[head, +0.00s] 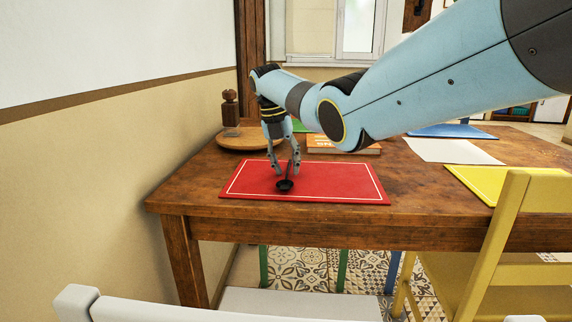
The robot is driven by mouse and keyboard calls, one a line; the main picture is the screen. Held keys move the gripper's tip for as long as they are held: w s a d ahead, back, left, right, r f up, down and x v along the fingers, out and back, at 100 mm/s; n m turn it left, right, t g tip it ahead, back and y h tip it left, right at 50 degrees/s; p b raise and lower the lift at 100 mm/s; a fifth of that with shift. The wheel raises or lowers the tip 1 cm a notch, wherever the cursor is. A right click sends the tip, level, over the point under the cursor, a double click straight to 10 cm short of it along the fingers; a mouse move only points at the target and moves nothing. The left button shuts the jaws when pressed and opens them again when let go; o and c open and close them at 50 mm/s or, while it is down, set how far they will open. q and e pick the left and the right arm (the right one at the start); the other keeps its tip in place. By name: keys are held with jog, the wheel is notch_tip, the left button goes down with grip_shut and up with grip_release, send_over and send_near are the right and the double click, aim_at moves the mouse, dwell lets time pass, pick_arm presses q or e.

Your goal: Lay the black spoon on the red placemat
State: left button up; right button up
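The red placemat (340,182) with a thin white border lies on the near left part of the wooden table. The black spoon (285,185) is over the placemat, its bowl toward me and its thin handle running away between my gripper's fingers. The bowl appears to rest on the mat. My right gripper (286,172) points down over the placemat, with its fingers spread apart on either side of the handle. I see no finger clearly touching the spoon. The upper handle is partly hidden by the gripper. My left gripper is out of view.
Behind the placemat are a round wooden board (240,140) with a brown wooden mill (230,108) and an orange book (325,146). A white mat (452,150), a yellow mat (490,182) and a blue mat (440,131) lie to the right. A yellow chair (492,262) stands in front.

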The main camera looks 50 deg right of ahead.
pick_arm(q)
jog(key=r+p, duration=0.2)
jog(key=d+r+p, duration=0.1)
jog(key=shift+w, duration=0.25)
pick_arm(e)
jog(key=v, duration=1.2)
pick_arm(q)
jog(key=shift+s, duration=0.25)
pick_arm(e)
jog(key=shift+s+r, duration=0.1)
